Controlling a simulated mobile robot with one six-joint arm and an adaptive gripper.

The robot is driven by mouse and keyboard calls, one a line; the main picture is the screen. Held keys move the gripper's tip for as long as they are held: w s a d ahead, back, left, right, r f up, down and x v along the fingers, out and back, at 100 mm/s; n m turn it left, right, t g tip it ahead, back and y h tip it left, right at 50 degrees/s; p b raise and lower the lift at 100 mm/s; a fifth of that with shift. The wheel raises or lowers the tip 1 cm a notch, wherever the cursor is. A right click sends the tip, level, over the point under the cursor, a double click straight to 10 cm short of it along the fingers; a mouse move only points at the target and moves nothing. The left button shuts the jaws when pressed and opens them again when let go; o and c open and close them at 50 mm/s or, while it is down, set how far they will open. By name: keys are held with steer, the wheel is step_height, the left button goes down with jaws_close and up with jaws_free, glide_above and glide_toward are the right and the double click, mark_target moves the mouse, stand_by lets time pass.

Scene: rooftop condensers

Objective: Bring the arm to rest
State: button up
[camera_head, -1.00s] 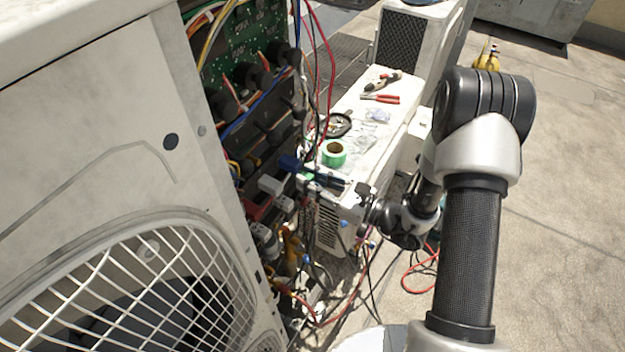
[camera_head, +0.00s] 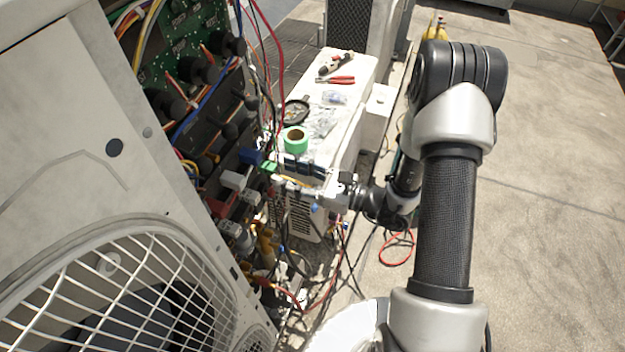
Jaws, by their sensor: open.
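My arm rises on the right of the head view, bends at a dark elbow, and reaches down and left. My gripper (camera_head: 282,177) is open and points left toward the wiring of the opened condenser (camera_head: 62,130). One finger shows above the other, and nothing is visibly held between them. The fingertips lie close to a green connector and a blue part in the picture; whether they touch is hard to tell. My wrist is in front of the end of the white bench-like unit.
A green tape roll (camera_head: 295,139), a black ring-shaped item (camera_head: 294,111), red-handled pliers (camera_head: 336,80) and a small plastic bag (camera_head: 334,97) lie on the white unit (camera_head: 352,75). Loose cables hang by the condenser. A red hose (camera_head: 397,250) lies on the floor. Open floor spreads right.

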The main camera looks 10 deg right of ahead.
steer(key=v, duration=0.8)
steer(key=s+a+r+n+g+h, duration=0.2)
steer(key=s+a+r+n+g, duration=0.2)
steer(key=s+r+n+g, duration=0.25)
steer(key=s+a+r+n+g+h, duration=0.25)
steer(key=s+a+n+g, duration=0.2)
steer(key=s+n, duration=0.35)
steer(key=s+d+r+n+t+h, duration=0.3)
steer(key=d+r+n+t+h, duration=0.2)
steer(key=d+r+n+h, duration=0.3)
steer(key=shift+s+d+n+t+h, duration=0.4)
steer(key=shift+d+n+h, duration=0.8)
steer(key=shift+d, duration=0.25)
steer(key=shift+c, duration=0.3)
